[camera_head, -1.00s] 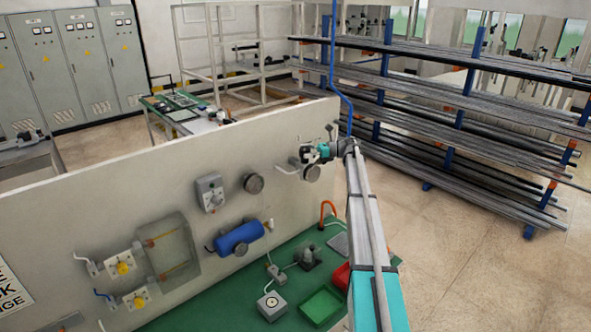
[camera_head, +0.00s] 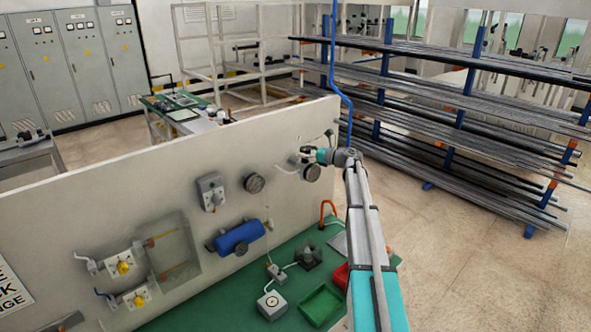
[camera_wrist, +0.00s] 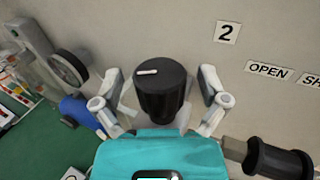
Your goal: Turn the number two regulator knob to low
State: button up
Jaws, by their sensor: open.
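In the wrist view, a black round regulator knob (camera_wrist: 161,88) with a white pointer line sits on the panel, below and left of a "2" label (camera_wrist: 227,33). The pointer line lies nearly level, on the left part of the knob's face. My gripper (camera_wrist: 161,95) is open, with one finger on each side of the knob and a visible gap on both sides. In the head view, my gripper (camera_head: 307,155) is at the panel's right part; the numbered knob cannot be made out there.
The pale panel (camera_head: 150,190) carries a blue cylinder (camera_head: 240,238), a round dark fitting (camera_head: 254,183) and yellow-knobbed fittings (camera_head: 124,267). A black cylindrical fitting (camera_wrist: 280,160) is close right of my gripper. An "OPEN" label (camera_wrist: 269,70) is up right. The green bench (camera_head: 215,300) lies below.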

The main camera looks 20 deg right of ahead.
jog(key=shift+s+m+t+h, duration=0.1)
jog(key=shift+m+t+h, duration=1.75)
jog(key=shift+h, duration=0.75)
jog(key=shift+m+t+h, duration=0.65)
jog(key=shift+m+h, duration=1.6)
jog(key=shift+h, duration=0.95)
jog(key=shift+m+g+h, duration=0.2)
jog(key=shift+m+h, duration=0.8)
jog(key=shift+h, duration=0.55)
jog(key=shift+m+g+h, duration=0.2)
jog(key=shift+m+h, duration=0.8)
jog(key=shift+h, duration=0.55)
jog(key=shift+m+g+h, duration=0.7)
jog(key=shift+m+h, duration=0.3)
jog(key=shift+h, duration=0.4)
jog(key=shift+m+g+h, duration=0.7)
jog(key=shift+m+h, duration=0.3)
jog(key=shift+h, duration=0.4)
jog(key=v, duration=1.3)
jog(key=shift+s+a, duration=0.2)
jog(key=shift+s, duration=0.05)
